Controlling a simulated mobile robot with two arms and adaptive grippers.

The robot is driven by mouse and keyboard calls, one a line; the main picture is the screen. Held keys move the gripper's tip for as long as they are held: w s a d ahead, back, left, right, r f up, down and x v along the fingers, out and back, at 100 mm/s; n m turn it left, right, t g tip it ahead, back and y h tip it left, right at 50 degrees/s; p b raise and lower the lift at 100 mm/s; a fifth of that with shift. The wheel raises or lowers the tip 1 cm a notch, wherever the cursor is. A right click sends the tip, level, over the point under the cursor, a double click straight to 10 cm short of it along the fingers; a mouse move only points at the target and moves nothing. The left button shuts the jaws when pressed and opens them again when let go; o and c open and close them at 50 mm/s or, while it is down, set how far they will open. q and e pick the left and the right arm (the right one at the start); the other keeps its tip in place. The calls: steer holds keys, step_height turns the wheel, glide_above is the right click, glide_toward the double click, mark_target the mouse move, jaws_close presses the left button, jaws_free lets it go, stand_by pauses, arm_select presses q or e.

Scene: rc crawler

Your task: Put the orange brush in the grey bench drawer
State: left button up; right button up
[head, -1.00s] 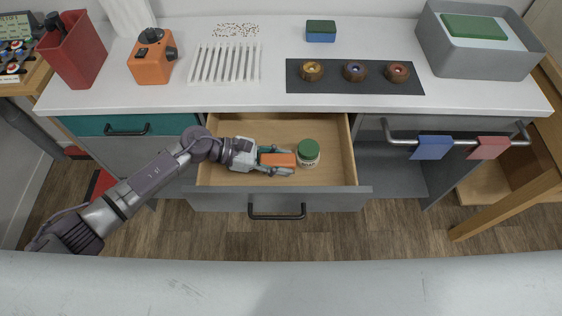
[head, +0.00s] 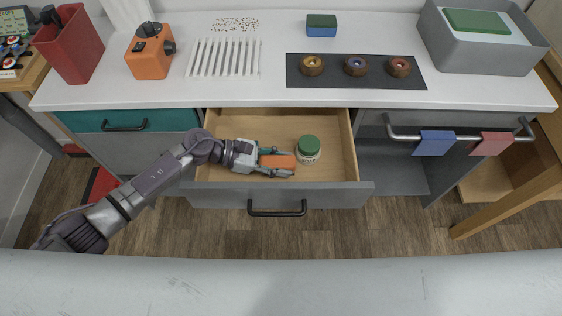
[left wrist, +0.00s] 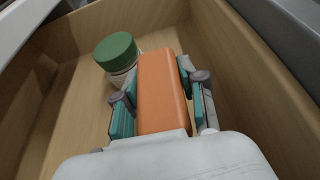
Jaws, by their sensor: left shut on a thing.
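The grey bench drawer (head: 335,196) is pulled open below the worktop, with a light wood inside. My left gripper (head: 275,162) is inside the drawer, shut on the orange brush (head: 280,161). In the left wrist view the orange brush (left wrist: 163,92) lies between the teal pads of my left gripper (left wrist: 158,100). Only its smooth orange body shows; its bristles are hidden. I cannot tell whether it touches the drawer floor. My right gripper does not show.
A jar with a green lid (head: 308,148) stands in the drawer just right of the brush; it also shows in the left wrist view (left wrist: 117,55). The worktop (head: 270,95) is above. A rail (head: 460,140) with blue and red cloths is at right.

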arm_select(q)
steer(key=o, duration=1.1)
steer(key=shift+o, duration=0.2)
steer(key=shift+r, duration=0.25)
steer(key=shift+a+r+p, duration=0.15)
steer(key=shift+r+p, duration=0.5)
steer(key=shift+p, duration=0.45)
steer(key=b+v, duration=0.3)
steer(key=v, duration=0.8)
steer(key=shift+a+b, duration=0.3)
steer(key=shift+a, duration=0.05)
